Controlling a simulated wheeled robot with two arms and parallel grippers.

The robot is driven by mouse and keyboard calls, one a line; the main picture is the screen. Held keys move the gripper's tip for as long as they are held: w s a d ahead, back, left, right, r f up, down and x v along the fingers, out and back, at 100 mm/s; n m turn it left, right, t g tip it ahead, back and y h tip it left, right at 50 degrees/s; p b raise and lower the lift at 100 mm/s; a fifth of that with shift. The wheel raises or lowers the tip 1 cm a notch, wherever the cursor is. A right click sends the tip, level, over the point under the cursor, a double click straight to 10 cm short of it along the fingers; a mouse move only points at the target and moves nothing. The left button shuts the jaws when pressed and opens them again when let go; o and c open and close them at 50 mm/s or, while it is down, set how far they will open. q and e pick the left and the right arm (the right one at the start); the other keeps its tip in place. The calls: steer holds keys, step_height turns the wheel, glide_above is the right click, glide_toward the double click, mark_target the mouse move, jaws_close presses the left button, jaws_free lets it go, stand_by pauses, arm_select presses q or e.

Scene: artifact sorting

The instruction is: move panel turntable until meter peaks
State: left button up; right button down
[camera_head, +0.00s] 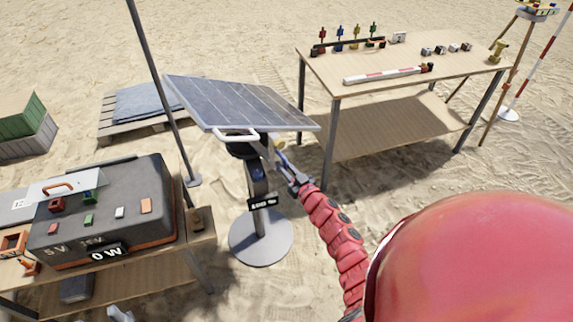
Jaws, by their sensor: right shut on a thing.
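The solar panel (240,103) is tilted on a post with a round grey base (262,238) on the sand. A white handle (236,136) sticks out under its near left edge. A small black display (262,202) is on the post; its digits are too blurred to read surely. My right gripper (279,162) is shut at the right side of the post head, under the panel; the part between its fingers is mostly hidden, apparently a turntable handle.
A wooden table (345,68) with small coloured pieces and a red-white bar (382,75) stands at back right. A grey pole (160,80) rises left of the panel. A pallet (112,130) and crates (28,138) lie left. Open sand surrounds the post base.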

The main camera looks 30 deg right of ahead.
steer(key=c, duration=0.8)
jaws_free()
steer(key=s+b, duration=0.3)
steer(key=s, duration=1.4)
steer(key=shift+s, duration=0.25)
steer(key=shift+d, duration=0.1)
